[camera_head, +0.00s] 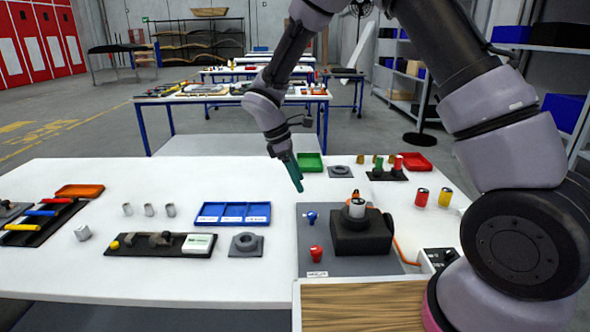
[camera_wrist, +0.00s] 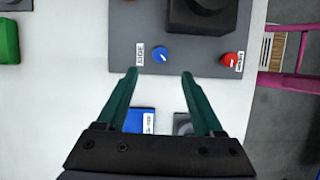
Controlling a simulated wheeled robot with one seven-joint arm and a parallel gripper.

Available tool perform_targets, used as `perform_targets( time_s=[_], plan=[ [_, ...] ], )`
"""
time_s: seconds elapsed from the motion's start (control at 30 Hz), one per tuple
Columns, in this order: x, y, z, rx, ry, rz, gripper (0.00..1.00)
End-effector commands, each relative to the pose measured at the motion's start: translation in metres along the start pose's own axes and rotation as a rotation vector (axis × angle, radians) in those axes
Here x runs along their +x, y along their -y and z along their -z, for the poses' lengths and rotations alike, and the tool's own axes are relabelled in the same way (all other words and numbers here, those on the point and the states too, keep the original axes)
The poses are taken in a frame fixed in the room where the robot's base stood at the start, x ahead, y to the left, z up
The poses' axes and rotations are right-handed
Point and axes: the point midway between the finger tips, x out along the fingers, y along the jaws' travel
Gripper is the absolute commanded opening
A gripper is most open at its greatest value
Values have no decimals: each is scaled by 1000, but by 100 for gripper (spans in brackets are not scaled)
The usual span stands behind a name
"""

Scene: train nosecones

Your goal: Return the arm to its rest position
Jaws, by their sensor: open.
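My arm arches from the right side of the head view over the white table (camera_head: 150,285). A blue knob (camera_wrist: 160,54) on the grey panel lies just beyond the fingertips, and a red knob (camera_wrist: 228,60) lies to the right.
The grey panel (camera_head: 330,264) carries a black block (camera_head: 361,235). A blue tray (camera_head: 232,213) and a grey holder (camera_head: 246,243) are on its left. A green tray (camera_head: 310,161) and a red tray (camera_head: 412,162) stand farther back. Free table lies at the front left.

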Motion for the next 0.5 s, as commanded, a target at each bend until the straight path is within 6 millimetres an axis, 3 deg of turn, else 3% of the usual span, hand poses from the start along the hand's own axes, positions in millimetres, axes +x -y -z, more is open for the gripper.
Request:
perform_targets(
  time_s=[0.27, 0.5],
  plan=[
    [-73, 0, -100, 424, -164, -2, 69],
    [-127, 31, -194, 877, -352, 18, 69]
  ],
)
